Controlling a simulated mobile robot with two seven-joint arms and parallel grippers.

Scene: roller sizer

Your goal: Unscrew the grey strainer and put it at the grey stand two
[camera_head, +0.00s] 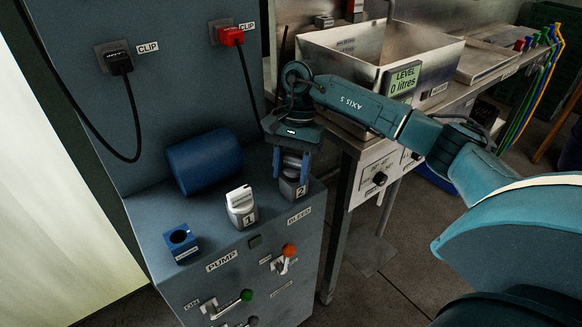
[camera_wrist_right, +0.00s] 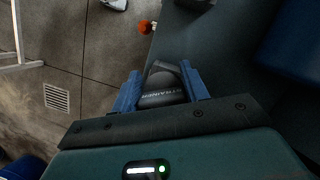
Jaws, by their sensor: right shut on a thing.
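The grey strainer (camera_wrist_right: 162,92) is between the two blue fingers of my right gripper (camera_wrist_right: 158,90), its label showing in the right wrist view. In the head view, my right gripper (camera_head: 291,168) points down at stand two (camera_head: 293,188), and the strainer (camera_head: 291,161) shows partly between its fingers. The gripper is shut on the strainer. The strainer is right at the top of stand two; I cannot tell whether it is fully seated, since the fingers hide the contact. My left gripper is not in view.
Stand one (camera_head: 242,212) with a whitish part on it is left of stand two. A blue cylinder (camera_head: 204,161) and a blue square holder (camera_head: 180,243) are on the same cabinet top. A metal basin (camera_head: 345,65) stands behind.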

